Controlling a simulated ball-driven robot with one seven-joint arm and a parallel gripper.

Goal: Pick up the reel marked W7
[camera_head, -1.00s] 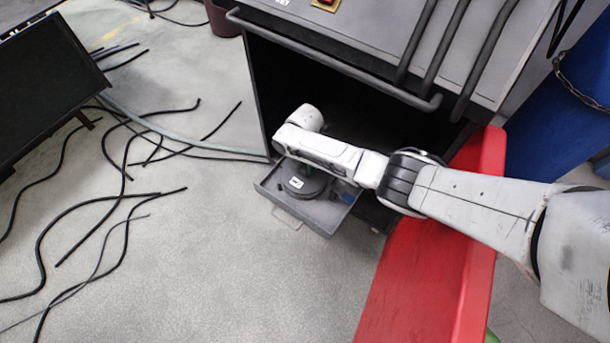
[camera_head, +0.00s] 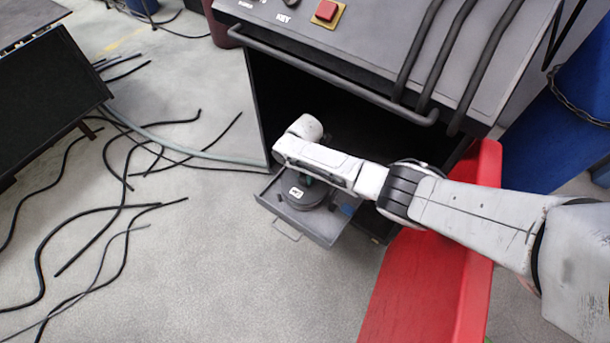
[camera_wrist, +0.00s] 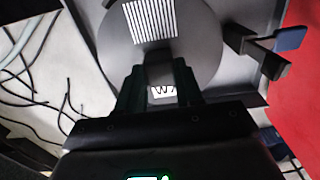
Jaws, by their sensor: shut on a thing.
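The reel marked W7 is a dark grey disc (camera_head: 303,199) lying in the pulled-out drawer (camera_head: 290,222). In the wrist view the reel (camera_wrist: 200,45) shows a striped patch on its far part and a white tag reading W7 near my gripper. My gripper (camera_wrist: 160,80) is shut on the reel's narrow raised middle part, with one finger on each side of it. In the head view my arm's end hides most of the gripper, and only a bit of green shows above the reel. I cannot tell whether the reel is clear of the drawer floor.
A blue-topped piece (camera_wrist: 290,39) lies right of the reel inside the drawer. The dark cabinet opening (camera_head: 350,125) and its handle bar (camera_head: 330,75) are behind and above. A red panel (camera_head: 425,270) stands close on the right. Loose black cables (camera_head: 120,205) litter the floor at left.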

